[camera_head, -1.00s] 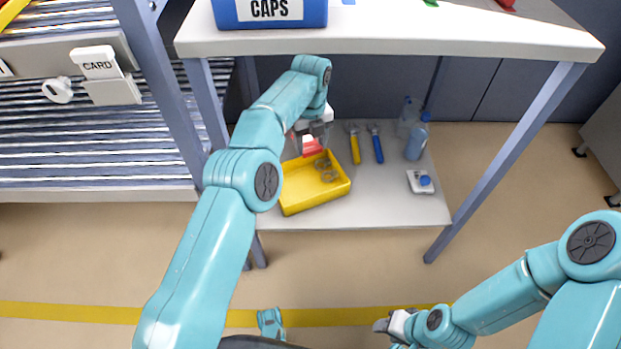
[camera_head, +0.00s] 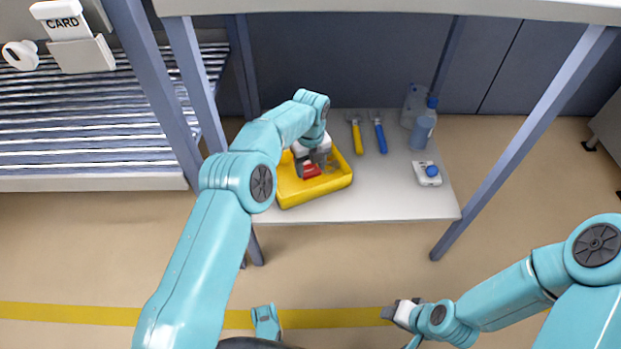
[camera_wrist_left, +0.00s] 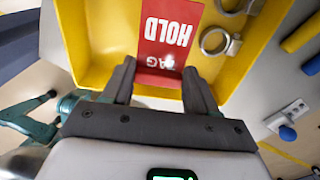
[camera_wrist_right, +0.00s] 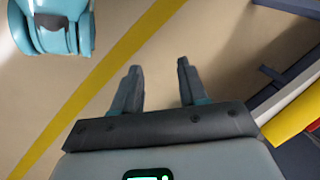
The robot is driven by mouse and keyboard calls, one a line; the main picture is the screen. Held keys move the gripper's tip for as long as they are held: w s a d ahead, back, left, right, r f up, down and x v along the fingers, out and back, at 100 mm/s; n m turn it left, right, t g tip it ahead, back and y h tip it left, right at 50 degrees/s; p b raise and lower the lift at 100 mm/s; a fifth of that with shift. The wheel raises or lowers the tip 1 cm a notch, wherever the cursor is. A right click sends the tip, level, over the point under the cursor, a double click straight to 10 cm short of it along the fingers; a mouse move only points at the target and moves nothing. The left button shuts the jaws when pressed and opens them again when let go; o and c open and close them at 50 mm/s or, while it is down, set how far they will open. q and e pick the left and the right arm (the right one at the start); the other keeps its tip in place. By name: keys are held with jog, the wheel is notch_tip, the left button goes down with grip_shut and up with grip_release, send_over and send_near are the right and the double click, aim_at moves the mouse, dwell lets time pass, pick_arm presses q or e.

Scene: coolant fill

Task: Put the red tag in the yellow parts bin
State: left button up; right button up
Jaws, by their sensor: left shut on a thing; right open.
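The red tag (camera_head: 312,172), lettered HOLD TAG in the left wrist view (camera_wrist_left: 165,35), is between my left gripper's fingers. My left gripper (camera_head: 311,165) is shut on its near end and points down inside the yellow parts bin (camera_head: 292,200). In the left wrist view, the bin's yellow wall (camera_wrist_left: 85,35) surrounds the tag; I cannot tell whether the tag touches the floor. My right gripper (camera_head: 390,312) is open and empty, low at the front right; its spread fingers show in the right wrist view (camera_wrist_right: 159,70).
The bin stands on a lower grey shelf (camera_head: 400,205) beneath a white top. Metal rings (camera_wrist_left: 220,35) lie in the bin. Yellow-handled (camera_head: 356,137) and blue-handled (camera_head: 379,137) tools, bottles (camera_head: 421,130) and a white-and-blue item (camera_head: 427,174) are to its right. Table legs flank the shelf.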

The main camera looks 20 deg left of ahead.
pick_arm(q)
notch_tip(320, 180, down, 5)
jog(key=shift+f+b, duration=0.1)
jog(key=shift+b, duration=0.8)
jog(key=shift+r, duration=0.2)
pick_arm(e)
jog(key=shift+w+d+f+t, duration=0.1)
jog(key=shift+w+f+t, duration=0.05)
jog(key=shift+w+f, duration=0.35)
jog(key=shift+w+d+f+t, duration=0.15)
jog(key=shift+w+f, duration=0.1)
jog(key=shift+f, duration=0.3)
jog(key=shift+a, duration=0.1)
pick_arm(q)
jog(key=shift+f, duration=0.15)
jog(key=o, duration=1.1)
